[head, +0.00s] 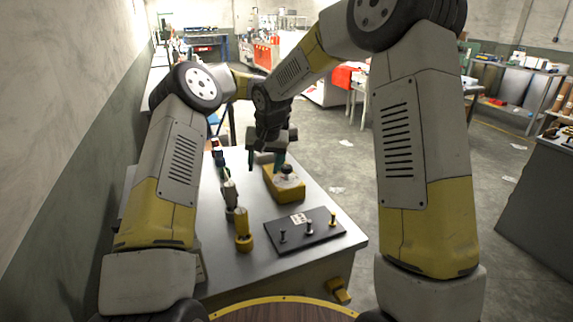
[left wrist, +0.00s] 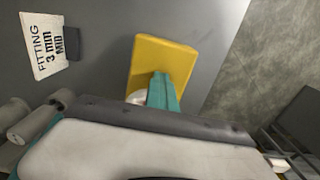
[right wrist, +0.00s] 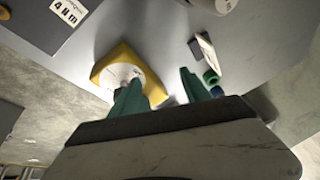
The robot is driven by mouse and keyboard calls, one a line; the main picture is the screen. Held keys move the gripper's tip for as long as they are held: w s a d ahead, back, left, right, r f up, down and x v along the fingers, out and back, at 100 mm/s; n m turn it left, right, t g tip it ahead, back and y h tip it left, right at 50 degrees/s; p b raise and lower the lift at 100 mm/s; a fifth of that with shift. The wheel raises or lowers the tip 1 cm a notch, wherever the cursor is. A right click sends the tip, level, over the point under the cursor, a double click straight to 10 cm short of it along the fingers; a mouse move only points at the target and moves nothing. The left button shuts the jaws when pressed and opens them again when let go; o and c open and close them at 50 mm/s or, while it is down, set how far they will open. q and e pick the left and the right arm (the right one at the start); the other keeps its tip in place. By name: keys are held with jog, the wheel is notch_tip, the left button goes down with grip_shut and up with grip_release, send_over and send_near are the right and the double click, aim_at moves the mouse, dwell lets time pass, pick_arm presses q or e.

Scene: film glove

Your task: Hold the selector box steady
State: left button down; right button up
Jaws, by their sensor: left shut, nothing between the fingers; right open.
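The selector box, a yellow block (head: 270,182) with a pale dial and dark knob on top, sits on the grey table. It also shows in the left wrist view (left wrist: 172,57) and the right wrist view (right wrist: 106,70). My left gripper (left wrist: 163,80) is shut and empty; its teal fingertips overlap the box beside the partly hidden dial. My right gripper (right wrist: 160,82) is open with nothing between its teal fingers. Its left finger overlaps the box and dial, its right finger is off the box. I cannot tell whether either gripper touches it. In the head view the grippers overlap above the box.
A black panel (head: 318,234) with several pegs and a white label lies nearer me. Yellow-based fittings (head: 243,240) stand left of the box. A "FITTING 3 mm MID" card (left wrist: 42,45) shows in the left wrist view. The table's right edge is close to the box.

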aim_at(287, 167)
jog(key=d+r+m+h, duration=0.1)
jog(key=d+r+h, duration=0.1)
jog(key=d+r, duration=0.35)
jog(key=shift+t, duration=0.4)
jog(key=x, duration=0.5)
jog(key=d+x, duration=0.1)
jog(key=x, duration=0.1)
jog(key=shift+w+d+f, duration=0.1)
jog(key=shift+w+f, duration=0.1)
jog(key=shift+f, duration=0.1)
grip_shut()
